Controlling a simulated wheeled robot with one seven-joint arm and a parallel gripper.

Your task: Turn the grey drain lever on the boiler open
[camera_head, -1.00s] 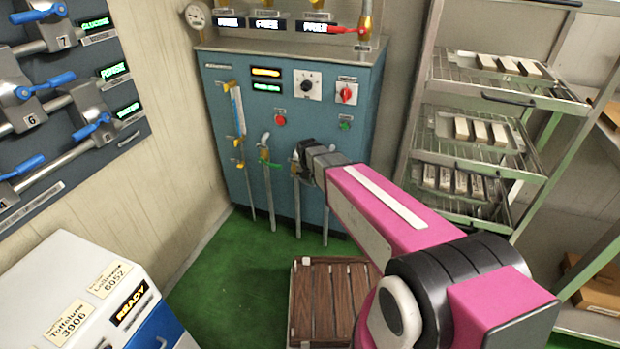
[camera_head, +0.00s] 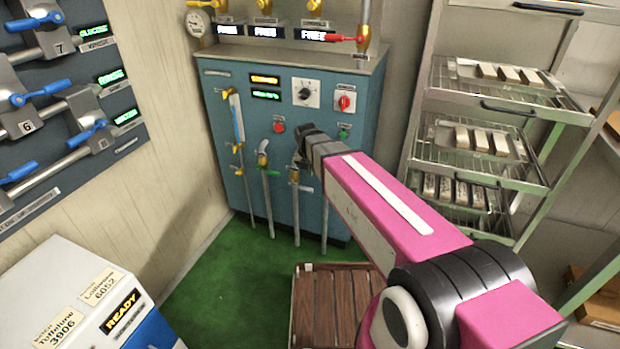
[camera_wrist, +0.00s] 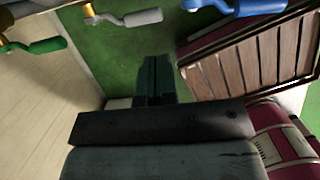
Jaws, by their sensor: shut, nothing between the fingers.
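The blue boiler (camera_head: 232,77) stands at the back, with a row of drain pipes down its front. The grey drain lever (camera_head: 305,189) shows on its valve just below my gripper (camera_head: 302,163); it points to the right. In the wrist view the grey lever (camera_wrist: 140,17) lies ahead at the top, with the green lever (camera_wrist: 35,47) to its left and a blue lever (camera_wrist: 215,8) to its right. My gripper (camera_wrist: 153,62) is shut and empty, apart from the grey lever in the wrist view. In the head view it hides part of the boiler front.
A slatted brown wooden crate or pallet (camera_head: 330,303) is on the green floor (camera_head: 235,280) below my arm. A rack with wire trays (camera_head: 470,130) stands at the right. A white machine (camera_head: 60,290) is at the lower left, and valve handles line the left wall.

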